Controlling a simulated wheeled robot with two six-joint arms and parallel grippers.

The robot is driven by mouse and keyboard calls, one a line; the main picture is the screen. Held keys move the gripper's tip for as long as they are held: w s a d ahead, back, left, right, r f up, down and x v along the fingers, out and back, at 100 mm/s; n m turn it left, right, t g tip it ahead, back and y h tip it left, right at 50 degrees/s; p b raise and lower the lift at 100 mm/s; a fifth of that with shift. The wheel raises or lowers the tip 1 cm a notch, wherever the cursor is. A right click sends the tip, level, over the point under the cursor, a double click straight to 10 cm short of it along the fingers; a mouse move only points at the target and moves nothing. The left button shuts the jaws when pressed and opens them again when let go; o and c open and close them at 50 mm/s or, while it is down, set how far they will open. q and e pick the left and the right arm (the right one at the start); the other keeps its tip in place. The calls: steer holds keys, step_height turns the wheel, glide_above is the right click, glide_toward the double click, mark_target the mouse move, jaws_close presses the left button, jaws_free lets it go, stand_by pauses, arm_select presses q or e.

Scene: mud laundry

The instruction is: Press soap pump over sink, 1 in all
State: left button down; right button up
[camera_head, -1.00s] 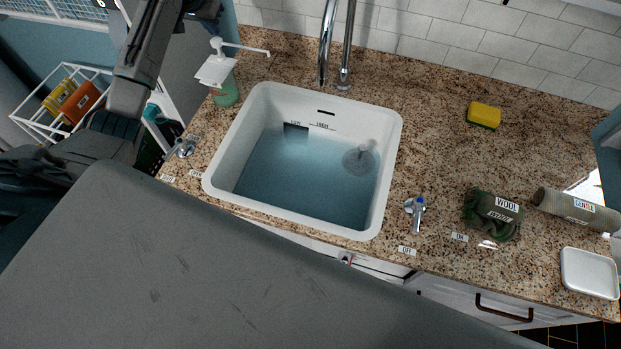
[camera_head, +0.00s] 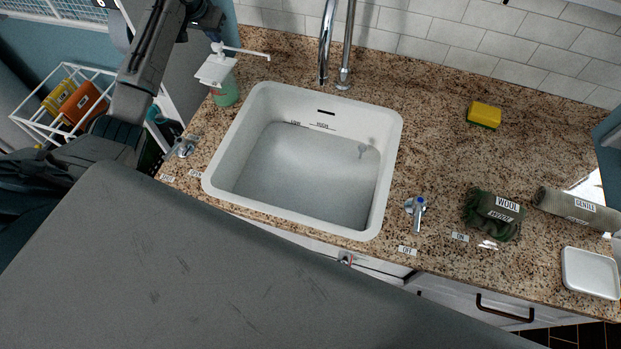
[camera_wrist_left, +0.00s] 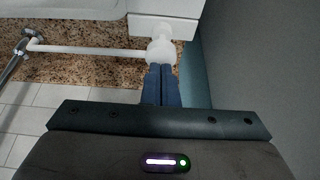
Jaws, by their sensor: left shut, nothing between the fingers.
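The soap pump (camera_head: 214,72) is a clear bottle of green liquid with a white collar and a white head. It stands on the counter left of the sink (camera_head: 254,105). Its long spout (camera_head: 245,51) points right, and its tip is behind the basin's back left corner. My left gripper (camera_head: 213,35) is shut and empty, right at the pump head. In the left wrist view, the shut blue fingertips (camera_wrist_left: 161,70) meet the white pump head (camera_wrist_left: 161,50) and appear to touch it. The sink is white and looks drained. My right gripper is not in view.
A chrome faucet (camera_head: 343,50) stands behind the sink. A lever (camera_head: 418,212) sits to its right and another tap (camera_head: 185,146) to its left. A yellow sponge (camera_head: 484,115), green wool roll (camera_head: 495,213), rolled cloth (camera_head: 577,208) and white tray (camera_head: 589,272) lie farther right.

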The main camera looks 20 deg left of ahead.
arm_select(q)
steer(key=shift+s+f, duration=0.1)
steer(key=shift+r+p, duration=0.5)
steer(key=shift+r, duration=0.85)
steer(key=shift+r, duration=3.05)
